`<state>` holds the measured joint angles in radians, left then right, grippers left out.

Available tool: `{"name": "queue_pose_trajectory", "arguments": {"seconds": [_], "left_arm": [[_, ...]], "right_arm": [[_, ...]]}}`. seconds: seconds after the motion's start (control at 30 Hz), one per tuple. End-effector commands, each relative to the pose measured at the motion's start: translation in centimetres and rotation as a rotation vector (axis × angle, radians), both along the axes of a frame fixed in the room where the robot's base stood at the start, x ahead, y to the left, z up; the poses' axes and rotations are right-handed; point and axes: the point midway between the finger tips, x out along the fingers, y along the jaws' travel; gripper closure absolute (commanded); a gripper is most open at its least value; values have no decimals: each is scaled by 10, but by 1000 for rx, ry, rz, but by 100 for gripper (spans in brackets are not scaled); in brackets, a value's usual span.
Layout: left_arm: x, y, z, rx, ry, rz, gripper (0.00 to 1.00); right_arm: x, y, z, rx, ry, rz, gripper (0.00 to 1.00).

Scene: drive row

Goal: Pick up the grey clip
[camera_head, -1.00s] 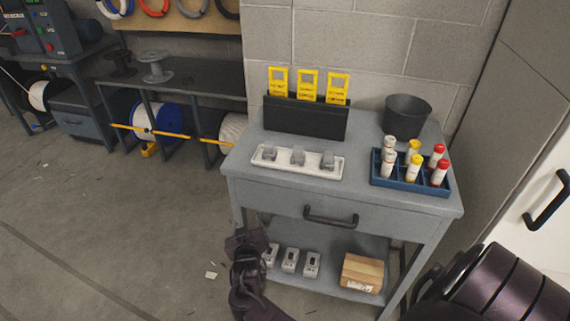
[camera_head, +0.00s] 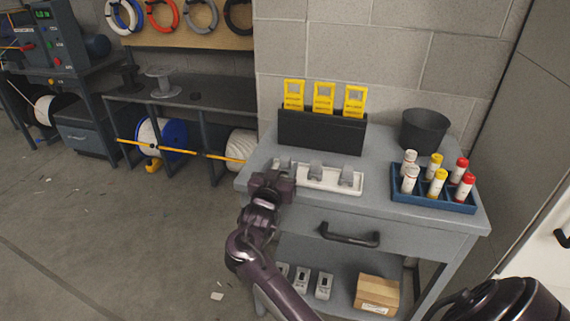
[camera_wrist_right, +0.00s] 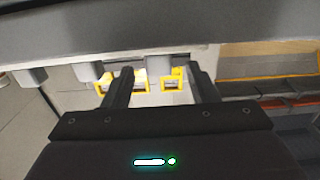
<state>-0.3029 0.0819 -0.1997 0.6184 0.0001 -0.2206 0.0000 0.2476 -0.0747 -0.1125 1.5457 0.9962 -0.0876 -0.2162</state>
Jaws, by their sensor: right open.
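Three small grey clips stand in a row on a white tray (camera_head: 329,184) on the workbench. The left clip (camera_head: 284,164) is partly hidden behind my right gripper; the middle clip (camera_head: 316,171) and right clip (camera_head: 346,177) are clear. My right gripper (camera_head: 276,180) is at the tray's left end, open. The right wrist view is upside down; there the left clip (camera_wrist_right: 159,64) shows between and beyond the open fingers (camera_wrist_right: 163,82), apparently not gripped. The other clips (camera_wrist_right: 90,71) are to the left there. My left gripper is not in view.
A black holder (camera_head: 320,131) with three yellow tags stands behind the tray. A blue rack (camera_head: 433,199) of capped bottles and a dark bin (camera_head: 424,130) are at the right. The drawer handle (camera_head: 349,235) sticks out below. A cardboard box (camera_head: 377,294) is on the lower shelf.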

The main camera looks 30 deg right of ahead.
Motion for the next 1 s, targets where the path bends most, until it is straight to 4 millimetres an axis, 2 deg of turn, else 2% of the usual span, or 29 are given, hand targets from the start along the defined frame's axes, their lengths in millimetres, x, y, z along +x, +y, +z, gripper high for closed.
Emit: {"name": "queue_pose_trajectory", "arguments": {"seconds": [0.13, 0.4, 0.77, 0.8, 1.0], "left_arm": [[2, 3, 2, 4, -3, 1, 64], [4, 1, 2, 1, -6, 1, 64], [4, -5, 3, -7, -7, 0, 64], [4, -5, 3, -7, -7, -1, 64], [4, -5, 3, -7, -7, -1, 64]], "right_arm": [[12, -14, 0, -1, 1, 0, 47], [14, -17, -1, 2, 1, 1, 47], [14, -16, -1, 2, 1, 1, 93], [14, -16, -1, 1, 1, 1, 96], [14, -16, 0, 1, 1, 1, 96]]}}
